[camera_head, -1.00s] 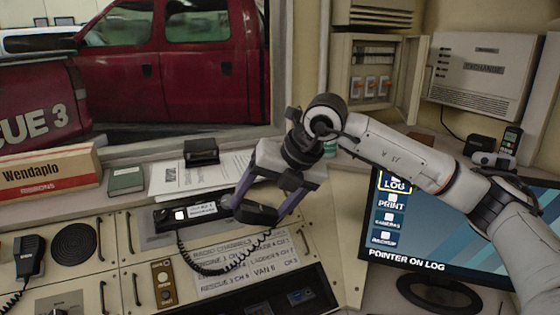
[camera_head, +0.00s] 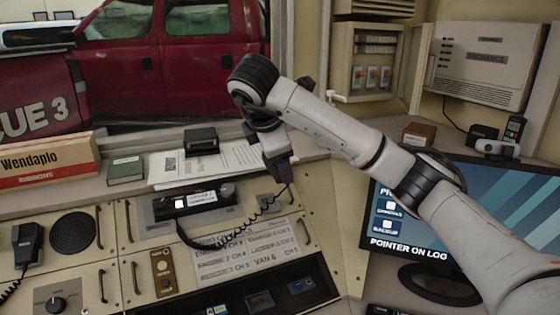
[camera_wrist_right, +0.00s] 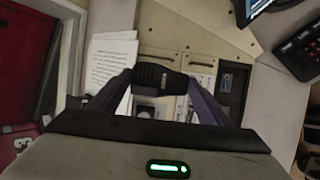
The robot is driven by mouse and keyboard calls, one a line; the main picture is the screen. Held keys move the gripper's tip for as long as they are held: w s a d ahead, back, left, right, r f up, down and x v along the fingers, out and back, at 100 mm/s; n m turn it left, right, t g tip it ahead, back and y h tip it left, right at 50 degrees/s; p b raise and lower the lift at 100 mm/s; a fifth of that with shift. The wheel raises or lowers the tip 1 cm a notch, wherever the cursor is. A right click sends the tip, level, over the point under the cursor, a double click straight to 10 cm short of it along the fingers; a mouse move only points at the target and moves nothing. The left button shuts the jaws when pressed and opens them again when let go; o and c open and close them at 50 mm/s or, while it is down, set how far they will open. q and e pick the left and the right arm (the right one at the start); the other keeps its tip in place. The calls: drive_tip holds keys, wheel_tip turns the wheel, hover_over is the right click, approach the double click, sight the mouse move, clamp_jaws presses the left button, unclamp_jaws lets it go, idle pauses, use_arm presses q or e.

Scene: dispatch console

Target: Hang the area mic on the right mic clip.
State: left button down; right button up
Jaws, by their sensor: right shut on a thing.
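The area mic (camera_wrist_right: 158,76) is a black ribbed block in the right wrist view, held between the two finger pads of my right gripper (camera_wrist_right: 158,84). In the head view my right gripper (camera_head: 281,172) points down above the right part of the console, and the wrist and fingers hide most of the mic. A black coiled cord (camera_head: 222,243) runs from the radio unit up to the gripper. A small grey fitting (camera_head: 268,201), perhaps the right mic clip, lies on the panel just below the gripper. My left gripper is out of view.
Another black mic (camera_head: 27,243) hangs at the console's left, beside a round speaker (camera_head: 73,232). The radio unit (camera_head: 195,204) stands up from the panel. A black box (camera_head: 201,141) and papers (camera_head: 185,169) lie behind. A monitor (camera_head: 440,225) stands at right.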

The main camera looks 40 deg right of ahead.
drive_tip(key=shift+w+f, duration=0.35)
drive_tip(key=shift+f, duration=0.25)
drive_tip(key=w+f, duration=0.2)
drive_tip(key=f, duration=0.1)
drive_tip(key=w+d+f, duration=0.1)
drive_tip(key=w+f, duration=0.1)
drive_tip(key=f, duration=0.2)
drive_tip(key=w+f+b, duration=0.1)
drive_tip(key=w+f, duration=0.2)
drive_tip(key=f, duration=0.1)
drive_tip(key=shift+d, duration=0.4)
drive_tip(key=shift+f+b, duration=0.25)
drive_tip(key=shift+b, duration=0.35)
drive_tip(key=shift+f, duration=0.15)
drive_tip(key=c, duration=0.4)
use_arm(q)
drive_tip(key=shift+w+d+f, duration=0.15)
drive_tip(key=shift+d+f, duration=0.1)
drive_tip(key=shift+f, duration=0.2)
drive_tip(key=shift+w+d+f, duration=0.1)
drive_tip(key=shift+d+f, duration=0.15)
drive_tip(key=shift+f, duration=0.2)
use_arm(e)
drive_tip(key=shift+o, duration=0.2)
